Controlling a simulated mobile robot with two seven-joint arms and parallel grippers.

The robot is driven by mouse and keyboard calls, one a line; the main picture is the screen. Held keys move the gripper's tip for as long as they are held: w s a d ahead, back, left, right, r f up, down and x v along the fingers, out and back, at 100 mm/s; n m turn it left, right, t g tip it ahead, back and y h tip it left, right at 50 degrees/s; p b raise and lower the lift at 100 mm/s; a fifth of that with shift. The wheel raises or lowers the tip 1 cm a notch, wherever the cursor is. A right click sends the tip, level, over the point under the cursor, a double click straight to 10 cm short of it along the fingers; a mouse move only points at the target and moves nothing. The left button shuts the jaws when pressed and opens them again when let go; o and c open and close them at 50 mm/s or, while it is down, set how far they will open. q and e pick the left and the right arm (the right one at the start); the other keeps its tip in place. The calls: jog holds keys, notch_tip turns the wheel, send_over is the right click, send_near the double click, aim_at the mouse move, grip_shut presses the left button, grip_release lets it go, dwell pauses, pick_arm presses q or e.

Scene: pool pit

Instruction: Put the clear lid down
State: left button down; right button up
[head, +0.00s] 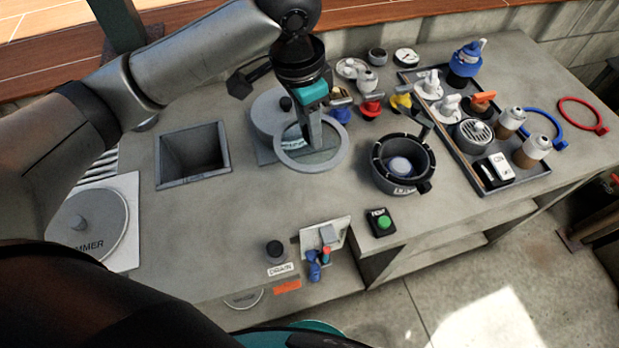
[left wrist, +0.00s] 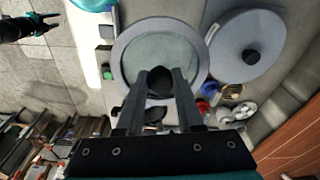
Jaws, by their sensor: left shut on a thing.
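The clear lid (head: 336,160) is a round pane with a wide grey rim. My left gripper (head: 311,143) points down and is shut on its dark knob. In the left wrist view the lid (left wrist: 128,50) lies flat beyond the fingers, with the knob between the fingertips (left wrist: 160,88). In the head view it is left of the black open pot (head: 378,176), in front of a grey round lid (head: 265,112). I cannot tell whether it touches the counter. My right gripper (left wrist: 48,24) seems to show small at the left wrist view's top left corner.
The pot has a pale round thing inside. A black tray (head: 520,178) with valves and bottles stands at the right. A square opening (head: 192,155) is in the counter at left. Bare counter (head: 225,225) lies in front. A green button (head: 381,222) sits near the front edge.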

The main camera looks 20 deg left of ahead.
aim_at(302, 144)
pick_arm(q)
notch_tip(302, 144, down, 15)
jog(key=shift+r+b, duration=0.1)
jog(key=shift+b, duration=1.15)
jog(key=shift+f, duration=0.3)
jog(key=shift+f, duration=0.1)
jog(key=c, duration=0.5)
grip_release()
jog(key=shift+c, duration=0.2)
jog(key=r, duration=0.4)
jog(key=r+p, duration=0.1)
jog(key=r, duration=0.3)
jog(key=s+a+r+p, duration=0.1)
jog(key=r, duration=0.3)
jog(key=shift+r, duration=0.1)
